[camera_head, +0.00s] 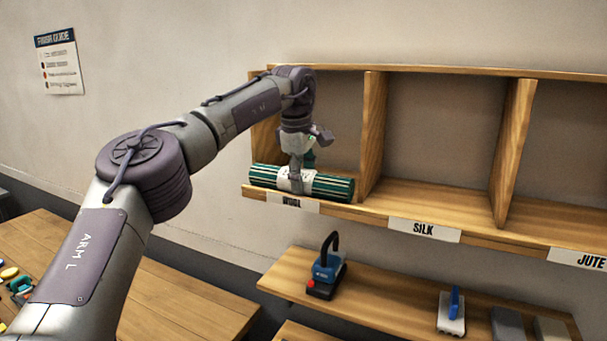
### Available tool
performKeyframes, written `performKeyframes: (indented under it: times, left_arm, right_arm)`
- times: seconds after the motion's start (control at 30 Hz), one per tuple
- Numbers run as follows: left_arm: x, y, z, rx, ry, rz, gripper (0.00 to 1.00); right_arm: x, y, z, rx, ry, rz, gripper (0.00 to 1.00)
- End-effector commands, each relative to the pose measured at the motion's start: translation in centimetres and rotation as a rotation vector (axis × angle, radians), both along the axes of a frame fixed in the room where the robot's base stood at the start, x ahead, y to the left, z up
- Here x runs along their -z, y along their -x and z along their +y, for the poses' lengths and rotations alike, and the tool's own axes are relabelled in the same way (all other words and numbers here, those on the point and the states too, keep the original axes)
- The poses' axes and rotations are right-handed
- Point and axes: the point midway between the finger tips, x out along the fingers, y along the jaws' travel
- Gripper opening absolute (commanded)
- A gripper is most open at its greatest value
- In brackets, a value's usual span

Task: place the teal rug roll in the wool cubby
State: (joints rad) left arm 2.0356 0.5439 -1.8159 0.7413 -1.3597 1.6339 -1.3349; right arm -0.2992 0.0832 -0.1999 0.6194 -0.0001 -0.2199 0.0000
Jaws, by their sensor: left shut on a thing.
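The teal rug roll (334,187) has pale stripes and a white band around its middle. It lies lengthwise at the front of the wool cubby (340,120), the leftmost compartment, just behind the WOOL label (292,203). My left gripper (297,179) reaches down from above and is shut on the middle of the roll, at the white band. The roll looks level and close to the cubby floor; I cannot tell whether it rests on it. My right gripper is not in view.
The silk cubby (440,140) and jute cubby (570,150) to the right are empty where visible. A lower shelf (385,296) holds a blue-and-black tool (326,268) and a brush (452,312). A wooden table (170,300) stands at lower left. A finish guide poster (60,62) hangs on the wall.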

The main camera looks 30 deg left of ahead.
Motion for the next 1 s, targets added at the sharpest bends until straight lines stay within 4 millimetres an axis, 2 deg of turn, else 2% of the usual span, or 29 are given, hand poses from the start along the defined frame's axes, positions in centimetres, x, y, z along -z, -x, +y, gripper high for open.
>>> performKeyframes:
  times: [0.3, 0.33, 0.47, 0.77, 0.87, 1.0]
  left_arm:
    - [0.4, 0.0, 0.0, 0.001, 0.000, 0.000, 0.12]
    - [0.4, 0.0, 0.0, 0.001, 0.000, 0.001, 0.61]
    - [0.4, 0.0, 0.0, 0.000, -0.001, 0.001, 0.81]
    - [0.3, 0.0, 0.0, 0.000, -0.001, 0.001, 0.81]
    - [-0.3, 0.0, 0.0, -0.001, 0.000, -0.001, 0.81]
    - [-2.2, 0.5, -0.1, 0.000, 0.000, -0.003, 0.81]
  right_arm:
    - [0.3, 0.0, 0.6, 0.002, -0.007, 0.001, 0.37]
    - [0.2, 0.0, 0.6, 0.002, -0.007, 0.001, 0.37]
    - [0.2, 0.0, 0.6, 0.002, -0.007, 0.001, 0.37]
    - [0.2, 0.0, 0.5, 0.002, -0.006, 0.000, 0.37]
    - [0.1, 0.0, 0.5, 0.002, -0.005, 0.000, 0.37]
    - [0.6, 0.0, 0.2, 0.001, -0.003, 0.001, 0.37]
